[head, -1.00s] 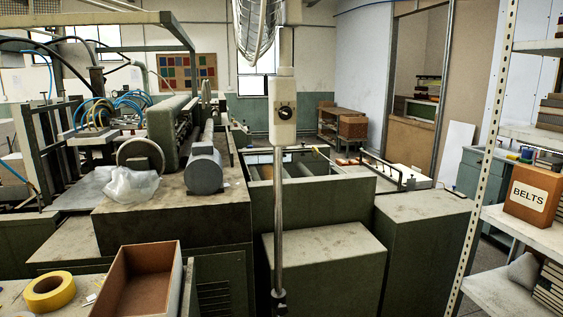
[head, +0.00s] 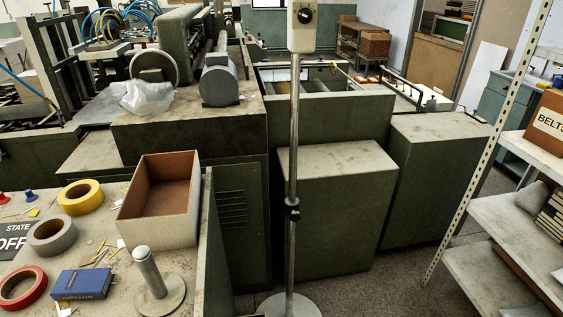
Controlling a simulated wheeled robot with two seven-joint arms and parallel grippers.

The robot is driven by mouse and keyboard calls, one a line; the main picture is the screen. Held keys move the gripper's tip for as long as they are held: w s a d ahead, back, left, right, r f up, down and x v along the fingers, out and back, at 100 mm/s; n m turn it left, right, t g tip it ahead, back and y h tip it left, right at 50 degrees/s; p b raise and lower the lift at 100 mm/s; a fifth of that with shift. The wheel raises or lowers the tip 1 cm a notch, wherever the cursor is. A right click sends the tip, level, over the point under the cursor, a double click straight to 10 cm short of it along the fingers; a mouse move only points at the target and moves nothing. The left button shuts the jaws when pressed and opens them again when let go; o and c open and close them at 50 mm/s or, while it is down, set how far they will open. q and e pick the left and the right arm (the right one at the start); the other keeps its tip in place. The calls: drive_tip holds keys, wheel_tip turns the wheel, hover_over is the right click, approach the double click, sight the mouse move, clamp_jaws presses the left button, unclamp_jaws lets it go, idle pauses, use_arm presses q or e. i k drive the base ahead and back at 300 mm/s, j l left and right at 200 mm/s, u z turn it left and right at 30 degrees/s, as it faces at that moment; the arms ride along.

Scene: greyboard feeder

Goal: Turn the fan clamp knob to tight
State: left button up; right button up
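The fan stand's metal pole (head: 294,130) rises in the middle of the head view from a pale round base (head: 289,306). A small dark clamp with a knob (head: 293,209) sits around the pole at about half height; whether it is tight or loose cannot be told. A pale control box (head: 314,28) with a black dial (head: 305,15) is at the top of the pole, cut by the frame edge. The fan head is out of view. Neither of my grippers is in view.
Green machine cabinets (head: 335,210) stand close behind the pole. A worktable at left holds an open box (head: 125,228), tape rolls (head: 50,234), a blue box (head: 82,284) and a metal post (head: 149,270). A shelf rack (head: 488,150) stands at right. Floor shows around the base.

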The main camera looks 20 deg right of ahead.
sight(294, 216)
drive_tip(key=l+z, duration=0.1)
drive_tip(key=l, duration=0.3)
drive_tip(key=i+l+z, duration=0.1)
drive_tip(key=l, duration=0.3)
drive_tip(key=i+l+z, duration=0.1)
drive_tip(key=l, duration=0.3)
drive_tip(key=i, duration=0.05)
